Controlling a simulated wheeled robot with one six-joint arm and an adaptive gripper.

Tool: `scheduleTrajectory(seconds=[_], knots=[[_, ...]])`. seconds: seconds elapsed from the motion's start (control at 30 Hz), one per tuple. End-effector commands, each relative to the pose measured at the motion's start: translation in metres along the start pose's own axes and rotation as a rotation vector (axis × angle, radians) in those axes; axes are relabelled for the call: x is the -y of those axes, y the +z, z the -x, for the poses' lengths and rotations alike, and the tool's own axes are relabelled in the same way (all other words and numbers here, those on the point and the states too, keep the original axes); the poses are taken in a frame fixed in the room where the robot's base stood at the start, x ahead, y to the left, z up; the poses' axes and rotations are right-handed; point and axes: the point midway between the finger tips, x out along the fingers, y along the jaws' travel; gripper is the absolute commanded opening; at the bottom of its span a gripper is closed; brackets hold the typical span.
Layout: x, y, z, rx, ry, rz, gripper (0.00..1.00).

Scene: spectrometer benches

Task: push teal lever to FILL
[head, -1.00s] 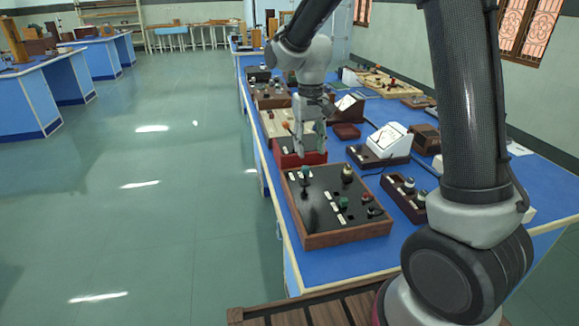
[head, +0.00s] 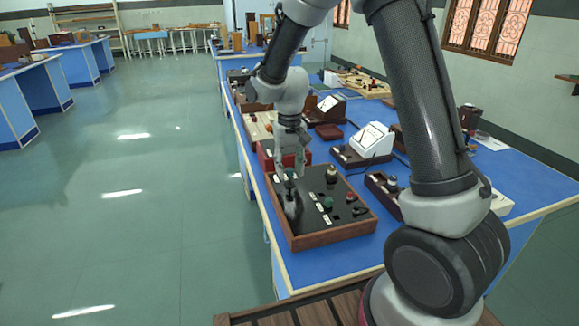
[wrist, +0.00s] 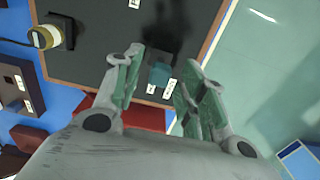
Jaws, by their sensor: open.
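The teal lever (wrist: 160,73) stands on a black panel (wrist: 100,55) in the wrist view, with small white labels beside it that are too small to read. My gripper (wrist: 166,60) is open and empty. Its two fingers lie on either side of the lever in that view; I cannot tell whether they touch it. In the head view my gripper (head: 290,177) points down over the far left part of the wood-framed panel box (head: 325,238), and its fingers partly hide the lever there.
The same panel carries a green knob (head: 328,203), a red knob (head: 350,196) and a cream-topped knob (head: 331,174). A red box (head: 266,156) stands just behind it. A white meter (head: 372,140) stands to the right. The blue bench's left edge is close by.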

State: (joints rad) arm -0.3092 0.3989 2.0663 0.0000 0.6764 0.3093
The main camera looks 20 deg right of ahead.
Motion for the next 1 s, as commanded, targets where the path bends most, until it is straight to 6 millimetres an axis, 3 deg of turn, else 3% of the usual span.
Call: scheduleTrajectory(seconds=[0.03,0.27,0.63,1.0], knots=[[0.000,0.000,0.000,0.000,0.000,0.000,0.39],[0.000,0.000,0.000,0.000,0.000,0.000,0.00],[-0.005,-0.001,0.001,-0.001,-0.050,-0.004,0.00],[-0.023,-0.001,-0.003,-0.002,-0.283,-0.008,0.00]])
